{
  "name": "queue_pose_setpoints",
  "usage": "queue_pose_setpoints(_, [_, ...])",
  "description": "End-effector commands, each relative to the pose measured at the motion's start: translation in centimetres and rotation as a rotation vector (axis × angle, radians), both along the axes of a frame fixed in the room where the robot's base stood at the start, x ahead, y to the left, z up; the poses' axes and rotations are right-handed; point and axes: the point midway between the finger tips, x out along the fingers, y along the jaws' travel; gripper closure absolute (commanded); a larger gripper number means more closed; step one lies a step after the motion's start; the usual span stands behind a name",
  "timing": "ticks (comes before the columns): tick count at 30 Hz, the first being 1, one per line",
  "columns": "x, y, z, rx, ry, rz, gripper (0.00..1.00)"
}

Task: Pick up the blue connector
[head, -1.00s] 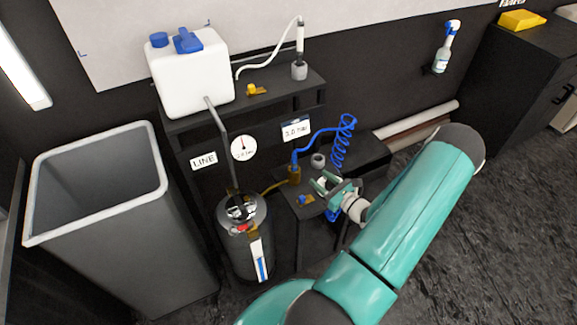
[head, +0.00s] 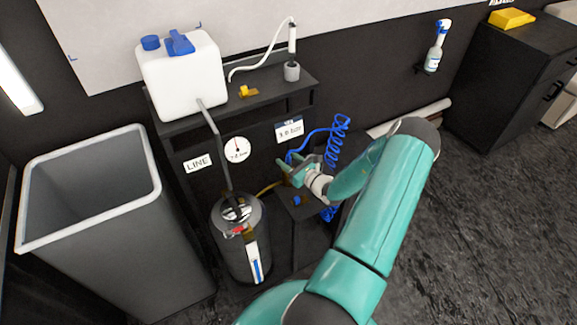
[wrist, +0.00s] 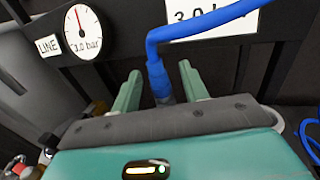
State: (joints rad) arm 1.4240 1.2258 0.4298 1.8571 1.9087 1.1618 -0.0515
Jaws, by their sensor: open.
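The blue connector (wrist: 160,82) sits at the lower end of a blue hose (wrist: 205,22) in the wrist view. It stands between my gripper's (wrist: 159,70) two green fingers, and a gap shows on both sides of it. Its lower end is hidden behind my gripper body. In the head view my open gripper (head: 285,168) is at the low black stand and covers most of the connector. The hose runs right to a blue coil (head: 340,140).
A pressure tank (head: 238,235) stands left of the low stand. A small blue piece (head: 297,200) lies on the stand's front. The gauge (head: 237,150) and the 3.0 bar label (head: 289,129) are on the dark panel behind. A grey bin (head: 100,230) is at left.

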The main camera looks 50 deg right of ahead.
Motion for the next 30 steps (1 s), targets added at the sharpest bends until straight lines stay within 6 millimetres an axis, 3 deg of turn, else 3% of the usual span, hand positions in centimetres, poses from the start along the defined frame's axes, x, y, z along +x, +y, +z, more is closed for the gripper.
queue_pose_setpoints(6, [0.2,0.0,0.0,0.0,0.001,-0.001,0.56])
queue_pose_setpoints(13, [0.2,-0.1,0.0,0.0,0.0,-0.001,0.99])
queue_pose_setpoints(23, [0.2,-0.1,0.2,-0.001,0.0,-0.001,1.0])
queue_pose_setpoints(30, [0.2,-0.1,1.9,-0.003,-0.001,0.0,1.0])
